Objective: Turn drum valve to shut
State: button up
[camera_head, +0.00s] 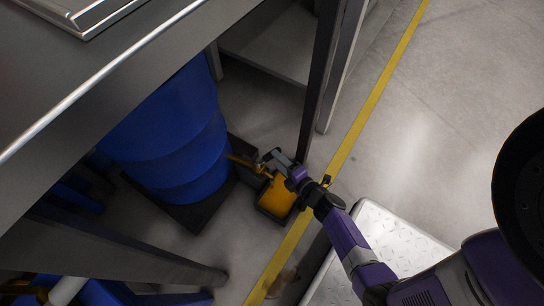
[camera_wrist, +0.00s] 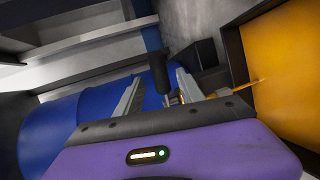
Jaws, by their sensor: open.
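A blue drum (camera_head: 175,135) stands under a metal table at the left of the head view. It also shows on the left in the wrist view (camera_wrist: 50,135). A thin yellow valve piece (camera_head: 241,160) sticks out from the drum's right side, toward my gripper (camera_head: 268,158). My gripper is open, with its fingertips close to the outer end of the valve. In the wrist view the two fingers (camera_wrist: 158,92) stand apart, with a small yellowish bit near the right one. Whether they touch the valve, and how its handle is turned, I cannot tell.
A dark-rimmed bin with orange inside (camera_head: 277,197) sits on the floor just below my gripper. A dark table leg (camera_head: 318,85) rises close behind it. The metal table top (camera_head: 75,75) overhangs the drum. Open floor (camera_head: 465,110) lies right of the yellow line.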

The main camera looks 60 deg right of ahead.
jog(key=shift+b+x, duration=0.7)
jog(key=shift+x, duration=1.5)
jog(key=shift+c, duration=0.3)
grip_shut()
